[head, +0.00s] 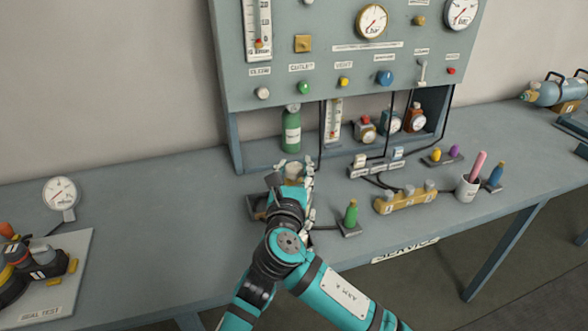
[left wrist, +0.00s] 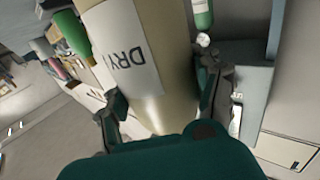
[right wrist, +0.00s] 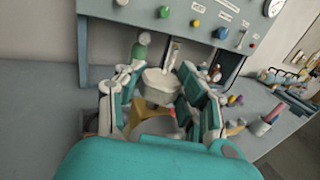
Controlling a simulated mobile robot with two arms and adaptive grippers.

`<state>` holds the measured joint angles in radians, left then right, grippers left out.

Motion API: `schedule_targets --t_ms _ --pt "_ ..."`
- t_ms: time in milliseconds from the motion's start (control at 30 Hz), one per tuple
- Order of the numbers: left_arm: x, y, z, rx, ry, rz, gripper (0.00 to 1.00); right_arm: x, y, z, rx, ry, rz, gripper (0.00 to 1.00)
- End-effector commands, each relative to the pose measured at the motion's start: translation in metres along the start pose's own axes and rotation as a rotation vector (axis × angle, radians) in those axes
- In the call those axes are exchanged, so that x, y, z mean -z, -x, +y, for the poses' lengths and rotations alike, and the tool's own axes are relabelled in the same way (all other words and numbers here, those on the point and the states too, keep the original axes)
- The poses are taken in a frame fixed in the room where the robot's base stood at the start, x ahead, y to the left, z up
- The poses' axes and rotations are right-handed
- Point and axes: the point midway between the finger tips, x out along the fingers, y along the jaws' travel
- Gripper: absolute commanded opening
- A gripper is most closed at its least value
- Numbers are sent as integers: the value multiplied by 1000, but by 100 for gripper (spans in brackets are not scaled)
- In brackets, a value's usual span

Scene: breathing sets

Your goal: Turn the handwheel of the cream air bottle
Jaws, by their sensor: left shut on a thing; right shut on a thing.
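The cream air bottle (left wrist: 165,95), with a white "DRY" label, fills the middle of the left wrist view. My left gripper (left wrist: 165,100) is shut on its body, a finger on each side; in the head view I cannot make this gripper out clearly. My right gripper (right wrist: 158,95) is shut around the bottle's top, where a pale handwheel (right wrist: 160,80) shows between its fingers above a yellowish part. In the head view my right gripper (head: 294,178) sits over the bottle, and its arm hides most of the bottle and its stand.
The grey panel (head: 400,65) with gauges and knobs rises behind. A green bottle (head: 291,132) stands under it. A small green-topped item (head: 350,215) and a yellow manifold block (head: 405,200) are to the right. The left bench (head: 140,190) has free room.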

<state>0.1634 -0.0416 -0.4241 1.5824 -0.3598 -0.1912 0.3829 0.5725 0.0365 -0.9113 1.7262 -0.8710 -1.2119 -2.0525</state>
Motion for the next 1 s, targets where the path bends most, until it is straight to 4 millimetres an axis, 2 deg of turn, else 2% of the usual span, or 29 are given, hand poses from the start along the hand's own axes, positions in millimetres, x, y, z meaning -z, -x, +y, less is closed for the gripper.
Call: schedule_targets --t_ms 467,500,667,1000 --pt "1 -1 -2 3 2 0 7 2 1 1 11 1 4 4" --pt "1 -1 -2 3 2 1 7 2 1 1 11 1 4 41" --pt "1 -1 -2 3 1 1 7 1 1 0 11 1 3 62" --pt "1 0 -1 1 1 2 7 1 5 1 10 0 2 62"
